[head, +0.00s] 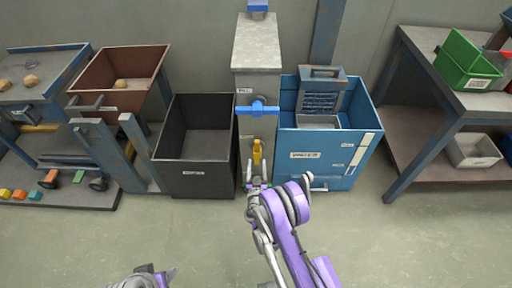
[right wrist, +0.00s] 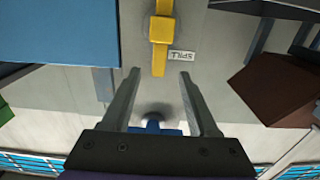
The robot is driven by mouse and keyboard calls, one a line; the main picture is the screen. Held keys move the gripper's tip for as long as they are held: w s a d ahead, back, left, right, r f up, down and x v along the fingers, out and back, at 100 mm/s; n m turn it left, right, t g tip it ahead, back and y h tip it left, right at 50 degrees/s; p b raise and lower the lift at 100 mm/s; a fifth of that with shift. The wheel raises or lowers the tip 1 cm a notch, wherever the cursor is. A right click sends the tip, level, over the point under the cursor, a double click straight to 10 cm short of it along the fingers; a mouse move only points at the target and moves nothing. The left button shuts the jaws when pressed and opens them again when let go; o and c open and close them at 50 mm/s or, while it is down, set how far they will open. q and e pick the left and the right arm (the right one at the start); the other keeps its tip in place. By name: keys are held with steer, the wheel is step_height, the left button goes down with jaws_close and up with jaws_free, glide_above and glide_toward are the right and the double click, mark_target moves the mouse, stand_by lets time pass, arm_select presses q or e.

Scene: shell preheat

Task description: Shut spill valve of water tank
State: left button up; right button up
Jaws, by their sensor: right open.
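The yellow spill valve handle (head: 257,152) is low on the front of the grey pillar, between the black bin and the blue tank. In the right wrist view the yellow handle (right wrist: 160,30) points along the pillar, beside a small label reading SPILL (right wrist: 181,56). My right gripper (head: 257,184) is just in front of and below the handle. In the right wrist view my right gripper (right wrist: 158,74) is open and empty, with the handle's end at the gap between its fingertips. The blue water tank (head: 340,160) stands right of the pillar. Part of my left arm's end (head: 150,278) shows at the bottom edge.
A blue valve (head: 258,108) sits higher on the grey pillar (head: 257,50). A black bin (head: 195,178) stands left of it, with a brown bin (head: 120,95) beyond. A bench (head: 400,150) with bins is at right. The front floor is clear.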

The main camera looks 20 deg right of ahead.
mark_target(257, 149)
steer(key=b+x, duration=0.1)
steer(key=x, duration=0.9)
jaws_close()
stand_by(1.2)
